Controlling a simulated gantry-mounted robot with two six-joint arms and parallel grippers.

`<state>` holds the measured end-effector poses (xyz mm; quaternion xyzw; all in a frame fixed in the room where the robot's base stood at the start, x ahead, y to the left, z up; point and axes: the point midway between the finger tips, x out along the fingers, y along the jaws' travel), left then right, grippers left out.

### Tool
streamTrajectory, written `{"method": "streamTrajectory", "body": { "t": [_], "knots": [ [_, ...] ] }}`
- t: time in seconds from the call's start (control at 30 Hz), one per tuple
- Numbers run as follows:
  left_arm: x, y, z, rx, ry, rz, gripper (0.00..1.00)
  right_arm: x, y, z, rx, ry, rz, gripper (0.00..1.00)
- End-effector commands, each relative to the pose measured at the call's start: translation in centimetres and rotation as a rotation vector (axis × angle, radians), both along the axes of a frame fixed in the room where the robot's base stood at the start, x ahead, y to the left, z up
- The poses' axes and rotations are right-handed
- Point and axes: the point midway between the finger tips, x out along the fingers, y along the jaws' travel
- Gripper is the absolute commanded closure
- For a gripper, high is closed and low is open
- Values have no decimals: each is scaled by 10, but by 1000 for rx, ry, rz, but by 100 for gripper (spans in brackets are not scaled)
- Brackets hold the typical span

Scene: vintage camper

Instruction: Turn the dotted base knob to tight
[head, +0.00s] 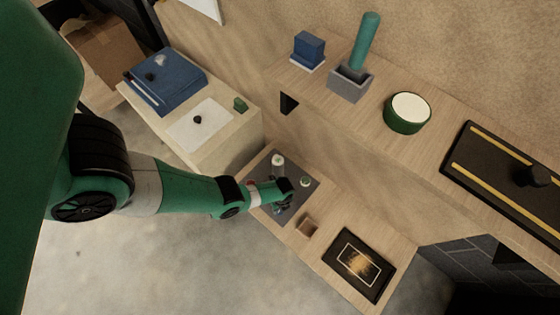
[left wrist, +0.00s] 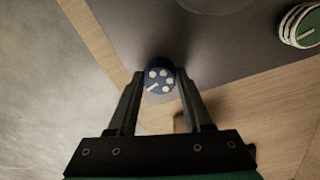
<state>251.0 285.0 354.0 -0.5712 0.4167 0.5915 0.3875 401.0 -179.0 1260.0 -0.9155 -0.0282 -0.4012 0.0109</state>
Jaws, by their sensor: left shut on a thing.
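The dotted base knob (left wrist: 160,80) is blue with several white dots and one short white line on its face. It sits near the edge of a dark grey panel (left wrist: 130,35). My left gripper (left wrist: 160,76) has a finger on each side of the knob and is shut on it. In the head view my left gripper (head: 284,204) is over the near part of the grey panel (head: 300,200); it mostly hides the knob there. My right gripper is in neither view.
A green knob with a white line (left wrist: 301,25) is on the same panel; it also shows in the head view (head: 305,181). A pale round piece (head: 278,159) stands behind. A small brown block (head: 307,226) and a black framed panel (head: 358,264) lie to the right.

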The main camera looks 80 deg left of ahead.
Motion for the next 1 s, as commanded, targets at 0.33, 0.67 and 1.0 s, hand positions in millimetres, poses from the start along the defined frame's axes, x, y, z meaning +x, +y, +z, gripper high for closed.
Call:
{"method": "streamTrajectory", "body": {
  "t": [0.33, 0.67, 1.0],
  "knots": [
    [0, 0, 0, 0, 1, 2, 20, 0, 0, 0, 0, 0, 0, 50],
    [0, 0, 5, 0, 0, 2, 20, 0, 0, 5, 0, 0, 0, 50],
    [3, 1, 67, 0, 0, 2, 20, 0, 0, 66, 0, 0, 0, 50]
  ]
}}
